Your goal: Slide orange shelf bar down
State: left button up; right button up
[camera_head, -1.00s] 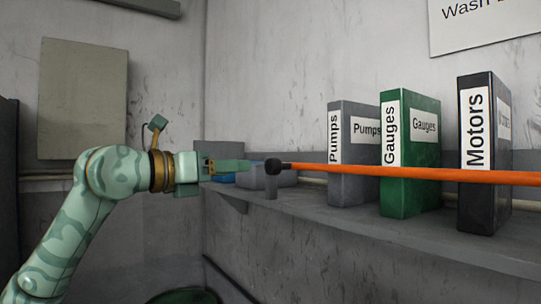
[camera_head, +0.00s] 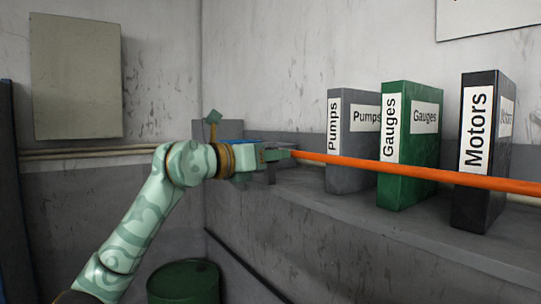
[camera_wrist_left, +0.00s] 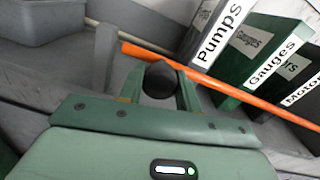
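The orange shelf bar (camera_head: 400,172) runs in front of the binders, from its left end near my gripper out past the right edge in the head view. In the left wrist view, the bar (camera_wrist_left: 220,82) passes just beyond the fingertips. A black round knob (camera_wrist_left: 160,80) sits between the two green fingers of my left gripper (camera_wrist_left: 160,88). In the head view, my left gripper (camera_head: 275,156) covers the knob at the bar's left end. The fingers stand about a knob's width apart; whether they press on it cannot be told. My right gripper is in neither view.
Grey Pumps (camera_head: 350,145), green Gauges (camera_head: 410,148) and black Motors (camera_head: 480,145) binders stand on the grey shelf (camera_head: 340,225), behind the bar. A grey bin (camera_wrist_left: 40,22) is at upper left in the wrist view. A green drum (camera_head: 183,282) stands below left.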

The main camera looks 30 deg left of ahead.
pick_arm(q)
grip_shut()
notch_tip(320, 180, down, 7)
jog(key=b, duration=0.6)
jog(key=shift+r, duration=0.15)
jog(key=o, duration=0.9)
grip_release()
jog(key=shift+s+a, duration=0.1)
jog(key=b+v, duration=0.8)
jog(key=v, duration=0.8)
